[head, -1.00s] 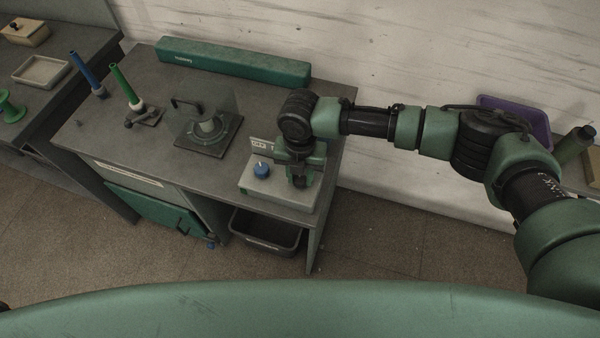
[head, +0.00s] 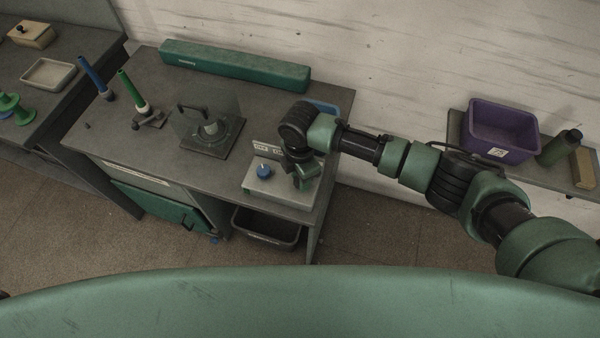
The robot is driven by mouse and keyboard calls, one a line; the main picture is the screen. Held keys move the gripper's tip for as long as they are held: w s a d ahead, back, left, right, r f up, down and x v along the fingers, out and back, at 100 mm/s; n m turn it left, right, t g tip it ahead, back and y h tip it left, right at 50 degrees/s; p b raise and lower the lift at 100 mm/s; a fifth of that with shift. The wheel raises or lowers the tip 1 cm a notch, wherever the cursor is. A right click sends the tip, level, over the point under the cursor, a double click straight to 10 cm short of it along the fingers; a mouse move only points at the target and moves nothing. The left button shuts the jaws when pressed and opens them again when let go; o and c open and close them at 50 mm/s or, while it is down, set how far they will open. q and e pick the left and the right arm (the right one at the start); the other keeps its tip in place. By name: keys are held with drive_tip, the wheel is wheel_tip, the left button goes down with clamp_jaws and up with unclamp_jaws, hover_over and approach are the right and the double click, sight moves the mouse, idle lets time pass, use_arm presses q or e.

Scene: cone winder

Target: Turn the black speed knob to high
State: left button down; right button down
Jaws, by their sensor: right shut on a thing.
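The control box (head: 282,199), pale with a blue knob (head: 263,171) on its left half, sits at the right front of the dark bench. My right gripper (head: 304,183) is over the right half of the box, pointing down and turned at an angle. It is shut on the black speed knob, which is mostly hidden by the fingers. The pointer of the black knob cannot be made out. A small label plate (head: 264,149) stands behind the box, partly covered by my wrist. My left gripper is not in view.
The winder unit (head: 211,133) with a clear guard stands left of the box. Blue and green spindles (head: 132,92) rise further left. A long green case (head: 236,66) lies along the back. A purple bin (head: 502,130) sits on the right shelf.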

drive_tip(key=shift+w+r+m+p, duration=0.15)
drive_tip(key=shift+m+p, duration=0.4)
drive_tip(key=shift+m, duration=0.55)
drive_tip(key=c, duration=1)
unclamp_jaws()
drive_tip(key=shift+c, duration=0.2)
wheel_tip(320, 180, up, 8)
drive_tip(key=shift+f+b, duration=0.15)
drive_tip(key=shift+b, duration=0.75)
